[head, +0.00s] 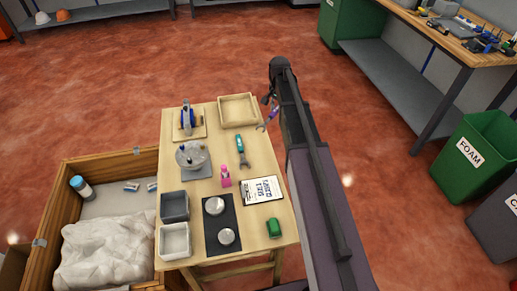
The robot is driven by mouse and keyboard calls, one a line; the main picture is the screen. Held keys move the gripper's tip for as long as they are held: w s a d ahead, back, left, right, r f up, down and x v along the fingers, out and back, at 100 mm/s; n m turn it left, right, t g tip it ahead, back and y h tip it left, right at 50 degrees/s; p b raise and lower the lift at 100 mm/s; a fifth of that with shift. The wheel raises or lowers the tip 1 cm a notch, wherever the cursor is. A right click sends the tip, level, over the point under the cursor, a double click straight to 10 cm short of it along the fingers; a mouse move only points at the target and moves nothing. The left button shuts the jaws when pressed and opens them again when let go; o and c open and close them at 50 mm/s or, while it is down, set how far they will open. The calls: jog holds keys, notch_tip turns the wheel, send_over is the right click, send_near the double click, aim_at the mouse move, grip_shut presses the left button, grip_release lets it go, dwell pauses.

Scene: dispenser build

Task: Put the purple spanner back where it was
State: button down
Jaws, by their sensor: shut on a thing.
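The purple spanner (268,117) is in the head view, just right of the wooden table's edge near the tray. It is tilted and held in the air, its open-jaw end pointing down and left. My gripper (268,99) is shut on the spanner at its upper part. The arm hides some of the gripper and of the spanner's top end. An empty light wooden tray (221,111) sits at the table's far right corner.
An open crate (112,168) adjoins left.

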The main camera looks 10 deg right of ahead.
jog(key=shift+a+f, duration=0.1)
jog(key=shift+a, duration=0.1)
jog(key=shift+s+a+f, duration=0.15)
jog(key=shift+s+a, duration=0.05)
jog(key=s+a+f+n+b, duration=0.2)
jog(key=s+a+n, duration=0.1)
jog(key=s+a, duration=0.1)
jog(key=s+a+f+n+b, duration=0.3)
jog(key=s+a, duration=0.2)
jog(key=s, duration=0.2)
jog(key=s+a+f+n+b, duration=0.2)
jog(key=s+a+b, duration=0.1)
jog(key=s, duration=0.3)
jog(key=shift+a+f+n, duration=0.35)
jog(key=shift+a+n, duration=0.05)
jog(key=shift+a, duration=0.4)
jog(key=shift+w, duration=0.1)
jog(key=w+d, duration=0.2)
jog(key=w, duration=0.2)
jog(key=w+d+f+b, duration=0.1)
jog(key=w, duration=0.4)
jog(key=w+d, duration=0.2)
jog(key=w, duration=0.2)
jog(key=shift+w+d+f, duration=0.15)
jog(key=shift+w+d, duration=0.15)
jog(key=shift+w, duration=0.1)
